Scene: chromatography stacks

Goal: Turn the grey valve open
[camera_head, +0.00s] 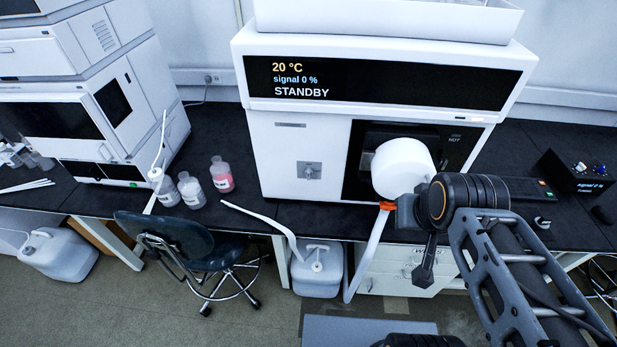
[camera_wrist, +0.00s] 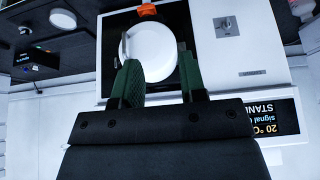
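The grey valve (camera_head: 309,170) is a small grey knob on a square plate, on the white front of the middle instrument, left of its dark recess. It also shows at the upper right of the wrist view (camera_wrist: 226,27), which sees the instrument upside down. My gripper (camera_wrist: 158,58) has its two green fingers apart, with nothing held between them. They point at the dark recess, over a white round disc, to one side of the valve and apart from it. In the head view I cannot make out the fingers.
The instrument's display (camera_head: 380,82) reads 20 °C, signal 0 %, STANDBY. A white round body (camera_head: 402,167) covers part of the recess, with an orange piece (camera_head: 387,206) below it. Bottles (camera_head: 221,175) stand left on the black bench. A chair (camera_head: 185,240) stands in front.

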